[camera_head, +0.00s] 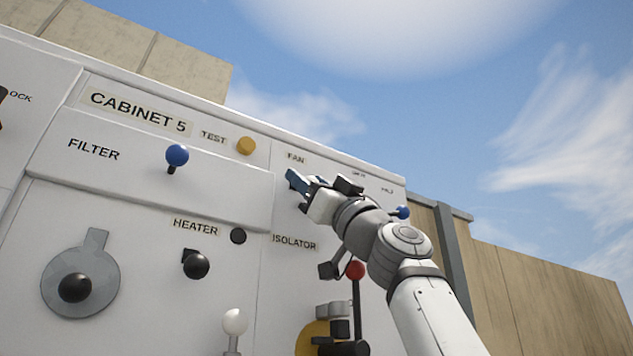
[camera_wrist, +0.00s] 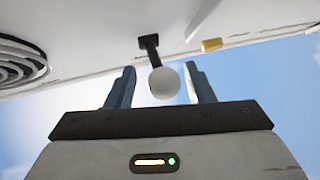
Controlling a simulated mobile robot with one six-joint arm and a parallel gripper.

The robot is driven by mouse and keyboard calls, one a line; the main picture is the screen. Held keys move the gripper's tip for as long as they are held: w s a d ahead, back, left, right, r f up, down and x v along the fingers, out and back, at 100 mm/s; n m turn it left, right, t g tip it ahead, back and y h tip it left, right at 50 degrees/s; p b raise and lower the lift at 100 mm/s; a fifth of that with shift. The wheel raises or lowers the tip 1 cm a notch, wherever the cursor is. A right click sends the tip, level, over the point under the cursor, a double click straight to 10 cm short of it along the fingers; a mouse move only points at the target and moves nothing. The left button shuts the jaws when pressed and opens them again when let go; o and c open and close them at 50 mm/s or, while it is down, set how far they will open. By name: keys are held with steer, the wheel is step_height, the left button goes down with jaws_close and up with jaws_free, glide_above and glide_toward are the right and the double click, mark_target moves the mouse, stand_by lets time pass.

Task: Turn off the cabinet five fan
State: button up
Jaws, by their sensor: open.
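The cabinet panel (camera_head: 130,245) carries a CABINET 5 label (camera_head: 138,111) and a FAN label (camera_head: 296,158). My gripper (camera_head: 297,183) is at the panel just below the FAN label and hides the control there in the head view. In the wrist view a white ball knob (camera_wrist: 164,83) on a short black stem (camera_wrist: 149,46) sticks out from the panel. My gripper (camera_wrist: 160,82) is open, with one blue-grey finger on each side of the knob. Gaps show between the knob and both fingers.
The yellow TEST button (camera_head: 246,146) is left of my gripper. A blue FILTER knob (camera_head: 177,156), black HEATER knob (camera_head: 196,264), red-knobbed lever (camera_head: 355,270) and another blue knob (camera_head: 402,212) are nearby. A round grille (camera_wrist: 20,65) shows in the wrist view. Open sky lies right.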

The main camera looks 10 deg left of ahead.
steer(key=b+v, duration=0.6)
steer(key=v, duration=0.1)
steer(key=shift+d, duration=0.15)
stand_by(0.6)
